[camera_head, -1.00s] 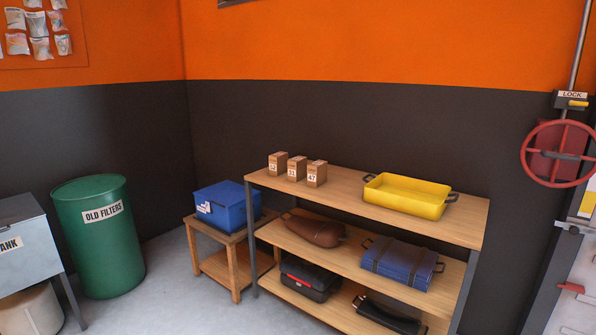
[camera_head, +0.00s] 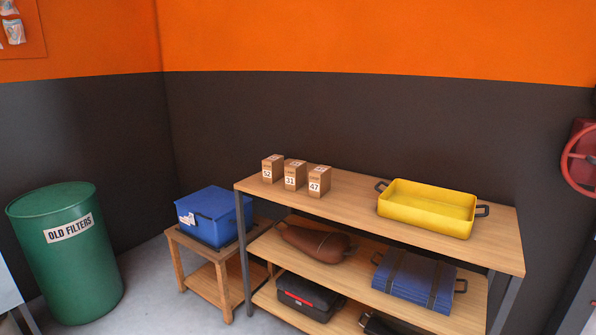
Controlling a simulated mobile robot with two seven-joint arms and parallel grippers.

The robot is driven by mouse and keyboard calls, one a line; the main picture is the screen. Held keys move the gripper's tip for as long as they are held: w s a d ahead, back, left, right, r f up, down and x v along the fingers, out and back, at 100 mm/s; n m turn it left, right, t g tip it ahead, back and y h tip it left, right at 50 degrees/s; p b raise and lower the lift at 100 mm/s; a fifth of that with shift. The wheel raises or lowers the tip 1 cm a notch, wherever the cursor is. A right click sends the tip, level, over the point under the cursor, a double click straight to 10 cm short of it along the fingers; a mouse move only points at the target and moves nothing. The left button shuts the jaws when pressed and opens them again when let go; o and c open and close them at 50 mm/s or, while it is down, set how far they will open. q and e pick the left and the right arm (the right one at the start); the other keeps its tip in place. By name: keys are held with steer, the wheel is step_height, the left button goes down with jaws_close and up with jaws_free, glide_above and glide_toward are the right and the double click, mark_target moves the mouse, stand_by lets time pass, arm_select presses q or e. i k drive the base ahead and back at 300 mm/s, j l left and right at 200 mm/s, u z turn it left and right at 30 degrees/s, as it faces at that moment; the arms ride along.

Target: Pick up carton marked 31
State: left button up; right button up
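The carton marked 31 (camera_head: 294,176) is a small brown box with a white label. It stands upright on the top board of the wooden shelf (camera_head: 350,203), near its left end. It is the middle one of a row of three. The carton marked 52 (camera_head: 272,169) stands to its left and the carton marked 47 (camera_head: 319,182) to its right, both close to it. Neither of my grippers is in view.
A yellow tray (camera_head: 425,209) with black handles sits right of the cartons. Lower shelves hold a brown tank-like part (camera_head: 316,242) and a blue bundle (camera_head: 414,280). A blue bin (camera_head: 214,215) on a wooden stand and a green drum (camera_head: 66,253) are left. Floor shows between them.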

mark_target(296, 173)
steer(key=i+j+z, duration=0.25)
steer(key=i+j, duration=0.8)
steer(key=i, duration=0.2)
steer(key=i+j+z, duration=0.3)
steer(key=i+j, duration=0.85)
steer(key=j, duration=0.15)
